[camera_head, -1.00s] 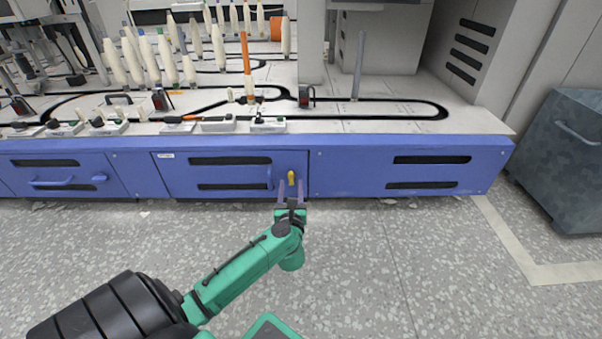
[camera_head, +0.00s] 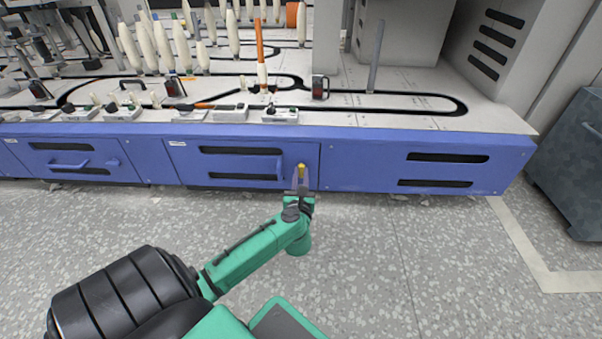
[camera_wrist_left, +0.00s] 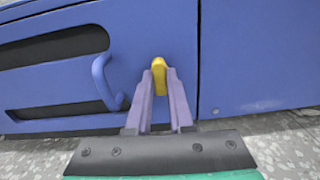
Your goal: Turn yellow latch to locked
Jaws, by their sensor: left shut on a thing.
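The yellow latch (camera_head: 301,167) sits on the blue front panel, near the right edge of a slotted door. In the left wrist view the yellow latch (camera_wrist_left: 159,63) stands roughly upright between my fingers, its top showing above them. My left gripper (camera_head: 300,180) reaches it from the front. In the left wrist view my left gripper (camera_wrist_left: 165,88) is shut on the latch, one finger on each side. The latch's lower part is partly hidden by the fingers. My right gripper is not in view.
A blue door handle (camera_wrist_left: 106,80) stands out just left of the latch; it also shows in the head view (camera_head: 280,168). The tabletop above holds several bobbins and small devices. A grey cabinet (camera_head: 570,165) stands at the right. The floor in front is clear.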

